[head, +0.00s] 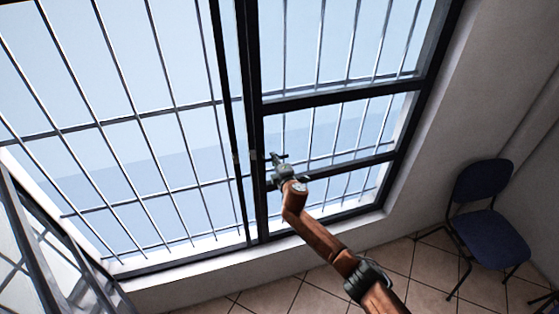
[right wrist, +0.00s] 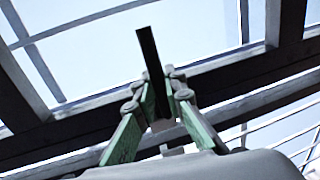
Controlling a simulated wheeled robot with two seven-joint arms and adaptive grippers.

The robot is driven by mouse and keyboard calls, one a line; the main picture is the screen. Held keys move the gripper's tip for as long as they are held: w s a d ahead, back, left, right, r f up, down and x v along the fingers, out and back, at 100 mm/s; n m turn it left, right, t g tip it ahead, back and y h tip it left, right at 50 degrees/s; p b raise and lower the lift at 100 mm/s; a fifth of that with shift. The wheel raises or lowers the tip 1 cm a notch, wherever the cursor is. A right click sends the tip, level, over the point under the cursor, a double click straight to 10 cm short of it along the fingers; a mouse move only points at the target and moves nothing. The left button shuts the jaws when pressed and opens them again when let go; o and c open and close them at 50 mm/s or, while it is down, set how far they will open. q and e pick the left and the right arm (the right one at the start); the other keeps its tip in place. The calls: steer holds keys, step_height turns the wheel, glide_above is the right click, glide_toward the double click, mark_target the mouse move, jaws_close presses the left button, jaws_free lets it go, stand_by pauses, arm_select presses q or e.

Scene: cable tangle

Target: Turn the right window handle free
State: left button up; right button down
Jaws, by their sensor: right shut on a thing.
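The right window handle shows in the right wrist view as a dark flat bar (right wrist: 151,55), tilted, with its lower end between my green finger pads. In the head view a small dark part of the handle (head: 283,156) shows just above my gripper, beside the dark upright frame post. My right gripper (head: 276,164) is shut on the handle; in the right wrist view its two fingers (right wrist: 163,92) close around the bar from both sides. The handle's base is mostly hidden by the fingers. My left gripper is not in view.
The dark-framed window (head: 340,98) has metal bars (head: 180,105) outside. A window leaf (head: 45,245) stands swung inward at the lower left. A blue chair (head: 485,180) stands at the right on the tiled floor (head: 280,298). The floor below the window is clear.

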steer(key=shift+r, duration=0.1)
steer(key=c, duration=2)
jaws_free()
steer(key=shift+s, duration=0.1)
steer(key=v, duration=1.1)
steer(key=shift+s+d+r, duration=0.1)
steer(key=shift+s, duration=0.3)
